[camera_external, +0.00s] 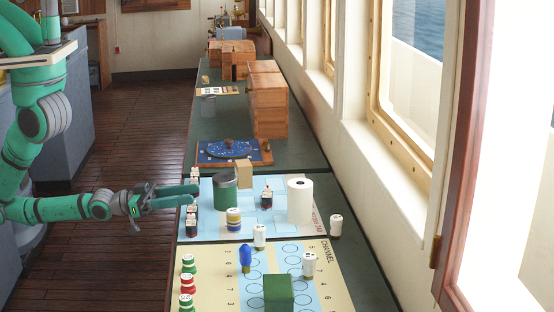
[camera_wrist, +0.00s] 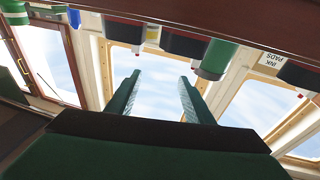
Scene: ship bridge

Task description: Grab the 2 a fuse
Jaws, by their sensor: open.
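No fuse label is readable, so I cannot tell which piece is the 2 A fuse. Small capped cylinders stand on the bench: white ones (camera_external: 260,236), (camera_external: 309,263) and (camera_external: 336,225), a blue one (camera_external: 245,258), a green-banded one (camera_external: 188,263), a red-banded one (camera_external: 187,283), and a yellow-and-blue-banded one (camera_external: 234,219). My gripper (camera_external: 194,194) is open and empty at the left edge of the blue mat, close beside small dark-and-red pieces (camera_external: 191,225). In the wrist view my gripper (camera_wrist: 158,80) has its fingers apart, with only windows between them.
A green can (camera_external: 225,200) and a white paper roll (camera_external: 300,202) stand on the blue mat (camera_external: 270,232). A green block (camera_external: 279,293) sits on the cream channel board (camera_external: 215,276). Wooden boxes (camera_external: 268,110) stand farther back. The wrist view shows an ink pads box (camera_wrist: 272,64).

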